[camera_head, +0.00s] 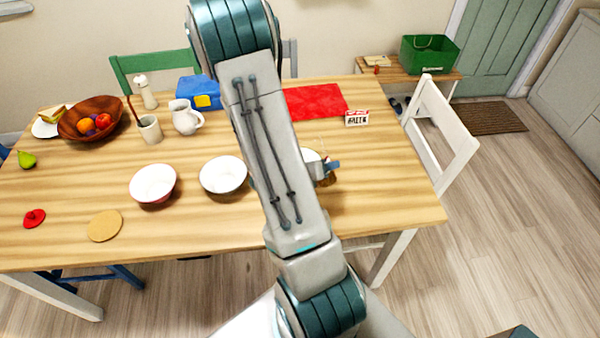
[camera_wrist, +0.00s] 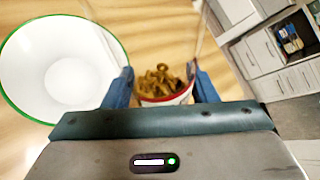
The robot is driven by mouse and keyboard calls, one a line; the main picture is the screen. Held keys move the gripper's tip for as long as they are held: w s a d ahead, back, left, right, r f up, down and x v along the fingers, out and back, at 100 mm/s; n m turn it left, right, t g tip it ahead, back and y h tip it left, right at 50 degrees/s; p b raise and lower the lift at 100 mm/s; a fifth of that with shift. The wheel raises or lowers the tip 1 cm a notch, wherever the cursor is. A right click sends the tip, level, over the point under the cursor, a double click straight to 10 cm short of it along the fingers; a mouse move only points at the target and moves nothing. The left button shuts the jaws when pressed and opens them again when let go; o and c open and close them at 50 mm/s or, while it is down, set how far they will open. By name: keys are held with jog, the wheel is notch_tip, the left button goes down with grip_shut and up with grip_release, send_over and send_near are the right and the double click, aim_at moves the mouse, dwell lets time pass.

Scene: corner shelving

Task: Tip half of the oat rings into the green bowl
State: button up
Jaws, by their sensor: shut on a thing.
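My gripper (camera_wrist: 160,76) is shut on a container (camera_wrist: 164,101) with a white and red side. Brown oat rings (camera_wrist: 160,78) show inside it, between the blue fingers. A white bowl with a green rim (camera_wrist: 60,70) is to the left of the fingers in the wrist view, and its visible inside is empty. In the head view my gripper (camera_head: 326,168) is mostly hidden behind my arm, over the right part of the table. I cannot tell the held container clearly there.
The wooden table (camera_head: 90,190) also bears a red-sided bowl (camera_head: 153,184), a white bowl (camera_head: 223,175), a pitcher (camera_head: 185,118), a fruit bowl (camera_head: 92,118) and a red mat (camera_head: 315,102). A small sign (camera_head: 356,118) stands behind my gripper. A white chair (camera_head: 440,130) is at the right edge.

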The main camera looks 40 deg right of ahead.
jog(key=shift+f+b, duration=0.5)
jog(key=shift+b, duration=0.3)
notch_tip(320, 180, up, 4)
jog(key=p, duration=0.2)
jog(key=n+g+p, duration=0.1)
jog(key=p, duration=0.2)
jog(key=shift+s+a+f, duration=0.1)
jog(key=shift+f, duration=0.15)
jog(key=shift+f+n+p, duration=0.15)
jog(key=shift+n+p, duration=0.15)
jog(key=shift+p, duration=0.4)
jog(key=shift+s+f+n+g+p, duration=0.35)
jog(key=shift+f+n+g+p, duration=0.2)
jog(key=shift+f+g, duration=0.3)
jog(key=shift+f+n+g+p, duration=0.25)
jog(key=shift+f+p, duration=0.05)
jog(key=shift+p, duration=0.15)
jog(key=shift+s+n+g+p, duration=0.1)
jog(key=shift+n+g+p, duration=0.4)
jog(key=shift+p, duration=0.4)
jog(key=shift+n+g+h+p, duration=0.3)
jog(key=shift+n+g+p, duration=0.15)
jog(key=shift+p, duration=0.35)
jog(key=shift+w+f+n+g+p, duration=0.2)
jog(key=shift+w+n+g+p, duration=0.05)
jog(key=shift+n+g+p, duration=0.25)
